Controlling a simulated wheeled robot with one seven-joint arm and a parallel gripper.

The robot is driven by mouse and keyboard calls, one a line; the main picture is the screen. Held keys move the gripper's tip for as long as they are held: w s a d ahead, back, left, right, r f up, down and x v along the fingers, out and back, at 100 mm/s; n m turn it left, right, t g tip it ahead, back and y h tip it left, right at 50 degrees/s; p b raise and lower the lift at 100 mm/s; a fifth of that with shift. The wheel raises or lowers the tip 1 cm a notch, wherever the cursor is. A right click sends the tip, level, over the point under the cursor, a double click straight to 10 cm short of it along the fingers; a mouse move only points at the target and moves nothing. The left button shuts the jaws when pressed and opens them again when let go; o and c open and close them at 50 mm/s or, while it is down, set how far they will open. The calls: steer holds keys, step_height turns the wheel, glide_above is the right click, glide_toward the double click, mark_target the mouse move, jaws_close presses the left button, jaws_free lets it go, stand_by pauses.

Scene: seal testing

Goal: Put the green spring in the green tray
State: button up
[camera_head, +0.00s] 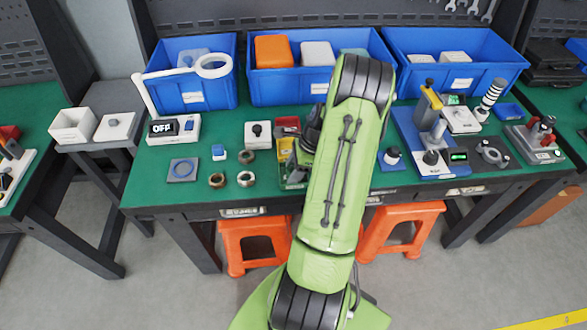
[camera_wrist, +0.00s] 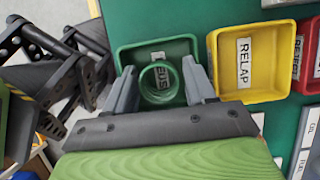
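The green spring (camera_wrist: 158,83) shows in the wrist view as a ring seen from above, over or inside the green tray (camera_wrist: 126,58). The tray has a white label partly covered by the spring. My gripper (camera_wrist: 162,88) has one finger on each side of the spring. The fingers are apart, with a visible gap on the right side; contact on the left is hard to judge. The gripper's palm hides the tray's near side. In the head view my arm covers most of this area, and the spring cannot be made out there.
A yellow tray (camera_wrist: 278,85) labelled RELAP stands right of the green tray, with a red tray (camera_wrist: 310,70) beyond it. In the head view, metal rings (camera_head: 217,180) lie left of my arm. Blue bins (camera_head: 192,98) line the back, and a test device (camera_head: 432,140) stands right.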

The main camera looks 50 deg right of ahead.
steer(key=p+v, duration=0.3)
steer(key=v, duration=0.9)
steer(key=w+a+r+n+g+h, duration=0.1)
steer(key=w+a+r+n, duration=0.2)
steer(key=a+r+n, duration=0.45)
steer(key=w+a+r+n+h, duration=0.1)
steer(key=w+a+r+n, duration=0.3)
steer(key=a, duration=0.6)
steer(key=s+a+r+n+t, duration=0.1)
steer(key=s+a+r+n, duration=0.2)
steer(key=s+a+n, duration=0.3)
steer(key=s+a+r+n+t, duration=0.2)
steer(key=s+a+n, duration=0.4)
steer(key=a+n, duration=0.4)
steer(key=shift+s+r+h, duration=0.15)
steer(key=shift+r+h, duration=0.25)
steer(key=shift+r, duration=0.25)
